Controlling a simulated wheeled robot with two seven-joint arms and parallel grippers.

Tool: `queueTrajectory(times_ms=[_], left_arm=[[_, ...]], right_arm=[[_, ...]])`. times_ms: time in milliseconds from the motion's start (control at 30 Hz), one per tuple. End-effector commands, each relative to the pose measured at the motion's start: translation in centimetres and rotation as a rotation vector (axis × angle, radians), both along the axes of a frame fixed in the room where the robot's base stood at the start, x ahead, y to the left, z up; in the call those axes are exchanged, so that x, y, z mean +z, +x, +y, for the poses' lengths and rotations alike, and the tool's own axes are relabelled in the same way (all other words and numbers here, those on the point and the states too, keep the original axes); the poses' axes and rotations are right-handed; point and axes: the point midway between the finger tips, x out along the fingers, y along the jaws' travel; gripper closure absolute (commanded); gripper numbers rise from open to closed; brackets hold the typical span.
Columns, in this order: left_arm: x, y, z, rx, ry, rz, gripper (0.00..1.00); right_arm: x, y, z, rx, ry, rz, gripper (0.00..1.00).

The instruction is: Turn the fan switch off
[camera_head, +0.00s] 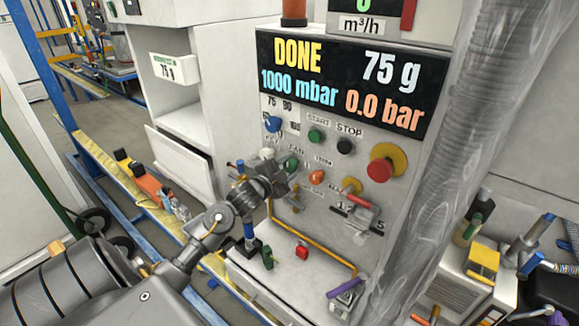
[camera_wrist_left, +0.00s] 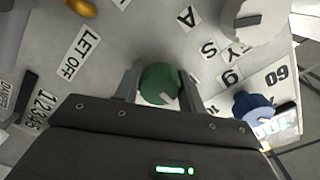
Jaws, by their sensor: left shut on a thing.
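The green fan switch (camera_head: 291,164) is a round knob on the white control panel, beside a partly hidden label that seems to read FAN. My left gripper (camera_head: 285,174) reaches it from the left and partly covers it in the head view. In the left wrist view the green knob (camera_wrist_left: 160,84) sits between the two fingers of my left gripper (camera_wrist_left: 159,88), which is shut on it. A pale pointer mark shows on the knob's face. My right gripper is not in view.
A blue knob (camera_head: 272,123) is above the switch, an orange knob (camera_head: 316,177) to its right. A red emergency button (camera_head: 380,170) and a yellow pipe (camera_head: 310,241) are also on the panel.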

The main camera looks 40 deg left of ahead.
Motion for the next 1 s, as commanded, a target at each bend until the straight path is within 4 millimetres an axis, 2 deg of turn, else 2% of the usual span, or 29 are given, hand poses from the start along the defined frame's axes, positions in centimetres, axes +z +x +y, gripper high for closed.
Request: queueTrajectory(times_ms=[33,167,200,533,667,1000], left_arm=[[-0.1,0.0,0.0,0.0,-0.002,0.002,0.57],[-0.1,0.0,0.0,0.0,-0.001,0.002,0.4],[-0.1,0.0,0.0,0.0,-0.001,0.002,0.39],[-0.2,-0.6,0.0,-0.001,0.001,0.001,0.39],[-0.4,-2.4,-0.1,-0.001,0.002,0.002,0.39],[-0.4,-8.9,-0.2,-0.001,0.002,0.003,0.39]], right_arm=[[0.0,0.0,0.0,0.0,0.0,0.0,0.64],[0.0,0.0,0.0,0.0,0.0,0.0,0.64],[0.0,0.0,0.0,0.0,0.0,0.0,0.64],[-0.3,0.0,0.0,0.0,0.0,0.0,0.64],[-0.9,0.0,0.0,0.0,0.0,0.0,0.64],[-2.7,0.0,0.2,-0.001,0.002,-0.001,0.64]])
